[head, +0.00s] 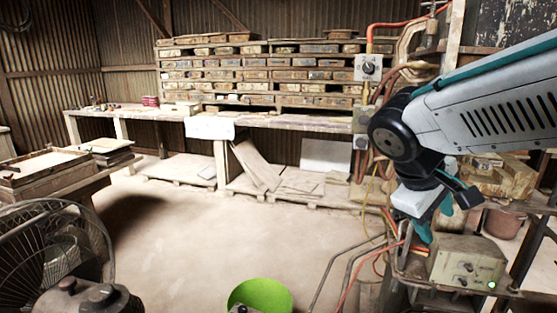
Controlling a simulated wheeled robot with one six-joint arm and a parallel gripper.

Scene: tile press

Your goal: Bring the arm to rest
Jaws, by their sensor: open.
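My arm reaches in from the right edge, grey and teal, with a dark round joint at its bend. My gripper (436,219) hangs below that joint with its teal fingers pointing down. The fingers are apart and I see nothing between them. The gripper is in front of and above the left side of a beige control box (467,263) with knobs and a lit green lamp. I cannot tell how far it is from the box.
A switch box (368,68) and cables stand behind my arm. A fan (55,243) is at the lower left, a green bin (260,294) at the bottom. A long bench (290,121) and a shelf of moulds (250,72) line the back. The middle floor is clear.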

